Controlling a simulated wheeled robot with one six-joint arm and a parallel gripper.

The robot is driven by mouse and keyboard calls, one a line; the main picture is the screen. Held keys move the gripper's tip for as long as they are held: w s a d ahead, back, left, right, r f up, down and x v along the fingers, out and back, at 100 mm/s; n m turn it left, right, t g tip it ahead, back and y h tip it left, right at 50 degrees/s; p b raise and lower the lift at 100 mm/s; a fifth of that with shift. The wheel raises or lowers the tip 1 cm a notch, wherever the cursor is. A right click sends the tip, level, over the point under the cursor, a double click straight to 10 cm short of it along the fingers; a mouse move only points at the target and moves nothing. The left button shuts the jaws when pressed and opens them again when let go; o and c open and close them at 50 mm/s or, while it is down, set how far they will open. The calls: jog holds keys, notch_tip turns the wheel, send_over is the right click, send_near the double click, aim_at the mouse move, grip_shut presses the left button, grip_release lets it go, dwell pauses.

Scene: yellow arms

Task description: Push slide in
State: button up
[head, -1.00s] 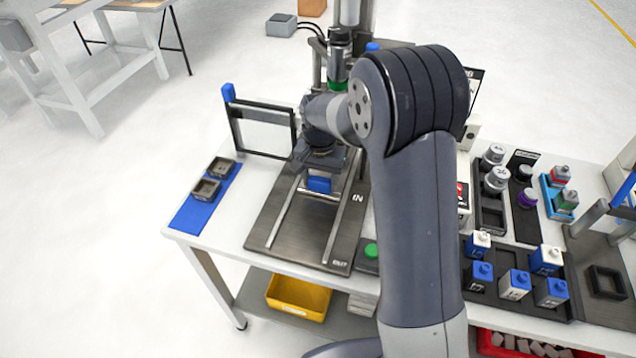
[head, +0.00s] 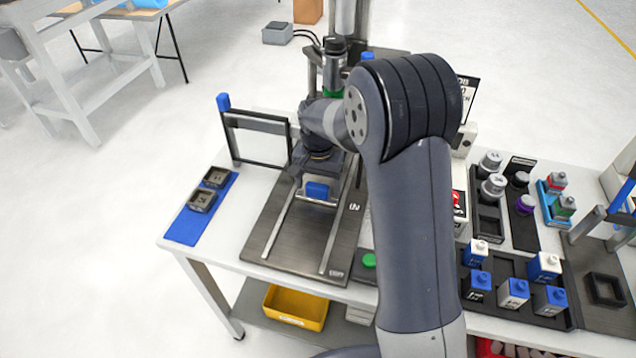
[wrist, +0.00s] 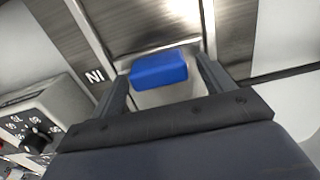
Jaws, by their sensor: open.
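The slide's blue block (head: 317,190) sits on a pale crossbar between two light rails on a dark metal plate (head: 280,250). The block is near the far end, about level with the "IN" mark; the "OUT" mark is at the near end. My gripper (head: 317,172) is low over the plate, right behind the block. In the wrist view the blue block (wrist: 158,70) shows between the open fingers of my gripper (wrist: 163,78), with a narrow gap at each side. Whether the gripper touches the block or crossbar from behind is hidden.
A black frame with a blue-topped post (head: 258,135) stands left of my gripper. A blue mat (head: 187,228) with two dark square parts lies left of the plate. A green button (head: 369,260) is to its right. Trays of bottles (head: 515,290) fill the table's right side.

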notch_tip(320, 180, up, 11)
jog(key=shift+b, duration=0.4)
jog(key=shift+f, duration=0.1)
dwell(1.2)
